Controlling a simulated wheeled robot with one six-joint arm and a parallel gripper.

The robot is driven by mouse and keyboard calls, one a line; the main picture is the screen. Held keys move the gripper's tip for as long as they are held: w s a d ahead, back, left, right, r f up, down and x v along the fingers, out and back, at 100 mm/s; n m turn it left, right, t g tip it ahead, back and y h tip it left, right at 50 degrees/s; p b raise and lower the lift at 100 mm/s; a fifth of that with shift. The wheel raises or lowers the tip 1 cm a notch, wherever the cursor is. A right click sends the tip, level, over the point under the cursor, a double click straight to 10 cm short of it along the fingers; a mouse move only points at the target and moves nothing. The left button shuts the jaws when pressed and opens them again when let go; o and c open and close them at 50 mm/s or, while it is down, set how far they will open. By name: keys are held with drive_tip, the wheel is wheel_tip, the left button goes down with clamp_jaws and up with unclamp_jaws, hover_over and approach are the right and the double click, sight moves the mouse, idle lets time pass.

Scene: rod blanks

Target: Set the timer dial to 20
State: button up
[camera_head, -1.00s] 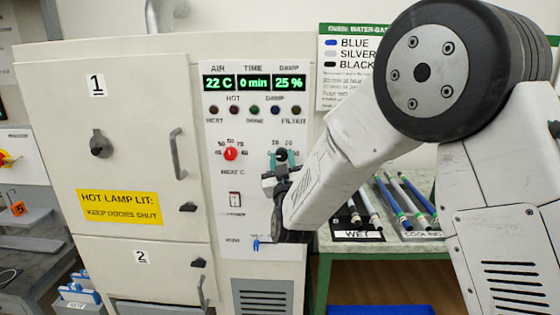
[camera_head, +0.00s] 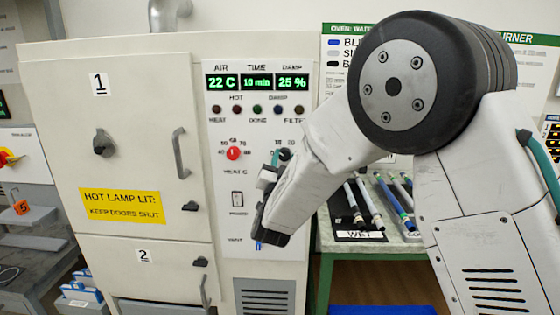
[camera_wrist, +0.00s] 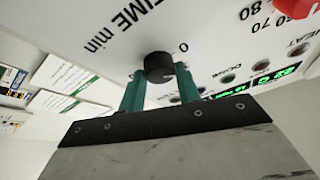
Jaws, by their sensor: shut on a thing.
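The timer dial (camera_wrist: 158,66) is a black knob on the oven's white panel, with "TIME min" printed beside it in the wrist view. My gripper (camera_wrist: 160,82) has its two teal fingers closed on the sides of the dial. In the head view my gripper (camera_head: 279,157) is at the panel right of the red heat knob, and it mostly covers the dial. The TIME display (camera_head: 256,81) reads 10 min. The dial's pointer is not clear to see.
The red heat knob (camera_head: 233,153) is close to the left of my gripper. A power switch (camera_head: 237,198) and a blue vent lever (camera_head: 258,245) sit lower on the panel. A rack of rods (camera_head: 367,205) stands to the right.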

drive_tip(key=m+h, duration=0.1)
drive_tip(key=m, duration=0.2)
drive_tip(key=m+g+h, duration=0.1)
drive_tip(key=m, duration=0.2)
drive_tip(key=shift+a+f+m+h, duration=0.1)
drive_tip(key=shift+a+m+h, duration=0.1)
drive_tip(key=shift+m+h, duration=0.15)
drive_tip(key=m+g, duration=0.1)
drive_tip(key=m, duration=0.1)
drive_tip(key=m+g+h, duration=0.1)
drive_tip(key=m, duration=0.1)
drive_tip(key=shift+m+h, duration=0.25)
drive_tip(key=shift+m, duration=0.1)
drive_tip(key=m+g, duration=0.1)
drive_tip(key=m, duration=0.1)
drive_tip(key=m+g, duration=0.1)
drive_tip(key=m, duration=0.1)
drive_tip(key=shift+a+r+m+h, duration=0.2)
drive_tip(key=shift+m+h, duration=0.1)
drive_tip(key=shift+m, duration=0.1)
drive_tip(key=shift+r+m+g, duration=0.1)
drive_tip(key=shift+m+g, duration=0.7)
drive_tip(key=shift+m, duration=1)
drive_tip(key=shift+d, duration=0.1)
drive_tip(key=o, duration=1)
drive_tip(key=shift+c, duration=0.2)
